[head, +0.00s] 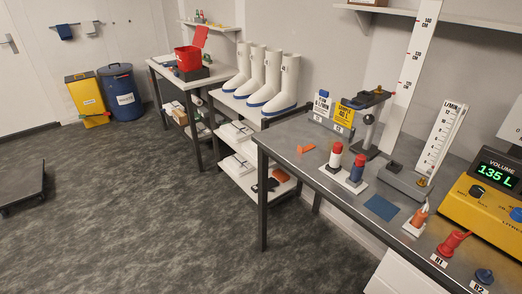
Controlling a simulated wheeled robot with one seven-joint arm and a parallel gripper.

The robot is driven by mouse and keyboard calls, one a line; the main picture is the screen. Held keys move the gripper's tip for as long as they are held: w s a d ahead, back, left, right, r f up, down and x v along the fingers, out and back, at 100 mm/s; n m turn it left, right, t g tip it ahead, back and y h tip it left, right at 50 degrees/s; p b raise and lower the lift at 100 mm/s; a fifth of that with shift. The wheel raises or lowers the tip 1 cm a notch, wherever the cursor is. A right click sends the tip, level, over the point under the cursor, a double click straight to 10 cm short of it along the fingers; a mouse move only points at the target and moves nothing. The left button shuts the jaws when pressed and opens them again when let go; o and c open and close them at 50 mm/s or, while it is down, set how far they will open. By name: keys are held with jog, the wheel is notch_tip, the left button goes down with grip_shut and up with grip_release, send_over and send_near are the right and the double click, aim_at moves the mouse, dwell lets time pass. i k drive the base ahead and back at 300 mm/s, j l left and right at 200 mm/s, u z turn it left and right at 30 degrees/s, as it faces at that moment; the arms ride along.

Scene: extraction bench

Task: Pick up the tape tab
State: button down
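A small flat orange piece (306,148), which looks like the tape tab, lies on the grey bench top (292,136) near its left end in the head view. My gripper is not in view.
A clamp stand (368,121) and yellow meter (484,198) stand behind.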

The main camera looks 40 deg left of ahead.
aim_at(302, 150)
jog(key=u, duration=1.25)
jog(key=z, duration=2.15)
jog(key=u, duration=2.1)
jog(key=i+j+z, duration=0.45)
jog(key=i+j, duration=0.8)
